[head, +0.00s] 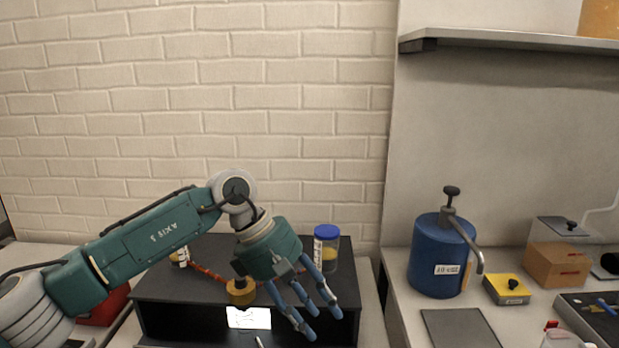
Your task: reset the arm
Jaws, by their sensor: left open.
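My left arm comes in from the left, and its teal left gripper (306,306) hangs over the front of a black box-shaped stand (183,283). Its blue-grey fingers point down and to the right, spread open with nothing between them. A clear jar with a blue lid and yellow contents (327,246) stands on the stand, just behind and right of the gripper. A brass-coloured round piece (240,291) shows left of the fingers at the stand's front edge. My right gripper is not in view.
A blue cylinder with a pump handle (437,262) stands on the right-hand bench beside a yellow box (507,289), a cardboard box (557,265) and a dark flat plate (460,328). A shelf (520,41) juts out above. A red object (104,307) lies partly behind my arm.

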